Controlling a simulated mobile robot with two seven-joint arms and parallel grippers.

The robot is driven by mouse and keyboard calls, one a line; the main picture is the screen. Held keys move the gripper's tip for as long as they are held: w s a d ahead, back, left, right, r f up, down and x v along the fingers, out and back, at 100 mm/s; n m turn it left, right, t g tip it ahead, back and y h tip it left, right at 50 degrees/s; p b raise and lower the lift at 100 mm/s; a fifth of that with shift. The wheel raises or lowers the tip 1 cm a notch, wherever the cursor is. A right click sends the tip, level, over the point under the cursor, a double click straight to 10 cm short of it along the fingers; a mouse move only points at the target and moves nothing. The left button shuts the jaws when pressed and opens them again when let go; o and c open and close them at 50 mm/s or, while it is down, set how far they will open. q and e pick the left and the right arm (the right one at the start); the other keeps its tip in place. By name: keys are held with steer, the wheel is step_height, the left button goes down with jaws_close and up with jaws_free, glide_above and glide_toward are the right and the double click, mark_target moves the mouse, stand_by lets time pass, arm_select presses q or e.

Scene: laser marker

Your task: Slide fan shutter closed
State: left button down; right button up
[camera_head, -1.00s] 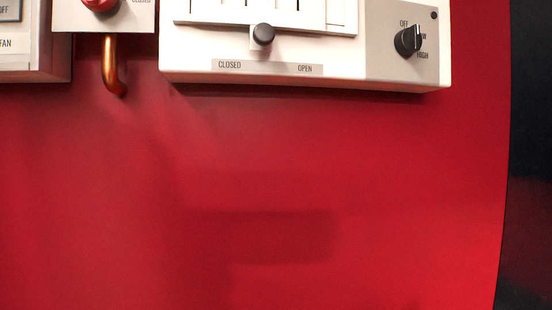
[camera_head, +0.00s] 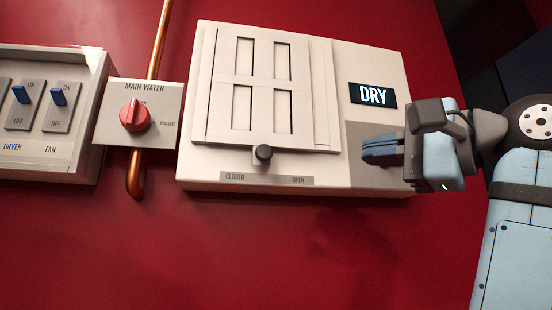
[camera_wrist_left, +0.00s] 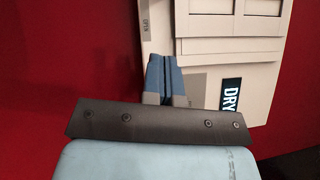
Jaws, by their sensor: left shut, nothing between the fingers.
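The fan shutter (camera_head: 249,85) is a white sliding panel with slots on the white wall unit. It also shows at the top of the left wrist view (camera_wrist_left: 240,28). Its dark knob (camera_head: 263,153) sits about midway between the CLOSED and OPEN labels on the label strip (camera_head: 266,179). My left gripper (camera_head: 365,150) comes in from the right in the head view, shut and empty, in front of the unit's lower right part. It is to the right of the knob and apart from it. Its fingers also show in the left wrist view (camera_wrist_left: 162,58). My right gripper is not in view.
The DRY display (camera_head: 373,95) is just above my left gripper. The rotary dial is hidden behind the gripper. Left of the unit are a red water valve (camera_head: 135,115), a copper pipe (camera_head: 135,179) and a switch box (camera_head: 78,158). The red wall below is clear.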

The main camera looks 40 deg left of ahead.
arm_select(q)
steer(key=a, duration=0.4)
steer(key=s+a+r+p, duration=0.1)
steer(key=a, duration=0.3)
steer(key=s+a+r+p, duration=0.1)
steer(key=a, duration=0.3)
steer(key=shift+a+r, duration=0.15)
steer(key=shift+a, duration=0.25)
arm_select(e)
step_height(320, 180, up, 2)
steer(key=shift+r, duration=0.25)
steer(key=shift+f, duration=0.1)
